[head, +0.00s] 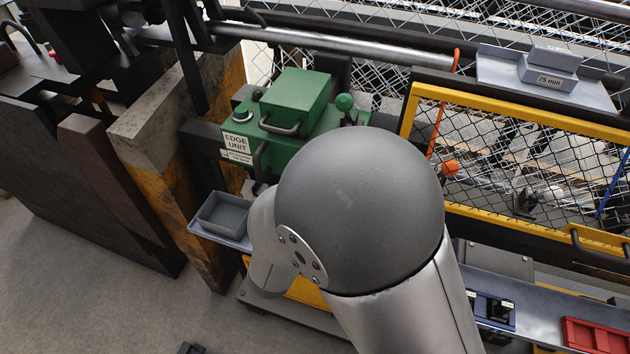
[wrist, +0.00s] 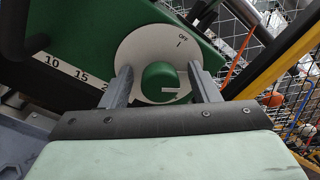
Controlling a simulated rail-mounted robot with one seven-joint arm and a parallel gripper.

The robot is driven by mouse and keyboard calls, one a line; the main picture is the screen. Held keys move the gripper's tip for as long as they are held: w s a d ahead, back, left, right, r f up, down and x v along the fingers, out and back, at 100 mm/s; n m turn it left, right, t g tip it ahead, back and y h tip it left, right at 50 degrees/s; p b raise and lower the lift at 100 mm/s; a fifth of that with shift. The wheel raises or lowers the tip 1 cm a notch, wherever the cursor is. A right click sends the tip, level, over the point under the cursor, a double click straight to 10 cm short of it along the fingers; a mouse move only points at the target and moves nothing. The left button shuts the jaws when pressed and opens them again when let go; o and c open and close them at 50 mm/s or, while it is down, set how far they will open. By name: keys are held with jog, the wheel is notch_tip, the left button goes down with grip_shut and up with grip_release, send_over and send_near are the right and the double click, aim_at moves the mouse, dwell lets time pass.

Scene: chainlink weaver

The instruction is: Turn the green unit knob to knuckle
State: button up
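The green unit (head: 296,97) carries an "EDGE UNIT" label in the head view, where my arm hides its dial. In the wrist view, the round green knob (wrist: 159,76) sits on a white dial plate (wrist: 136,46). "OFF" is printed near the top of the plate with a short tick below it. A white pointer line on the knob points right; any other dial words are hidden or not readable. My gripper (wrist: 160,68) is open, with one finger on each side of the knob and small apparent gaps. My gripper is hidden in the head view.
A numbered scale (wrist: 75,74) runs along the unit's lower edge. A small grey tray (head: 222,216) sits below the unit.

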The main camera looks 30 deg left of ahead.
jog(key=s+d+b, duration=0.3)
jog(key=s+b, duration=0.1)
jog(key=s, duration=1.3)
jog(key=shift+f, duration=0.35)
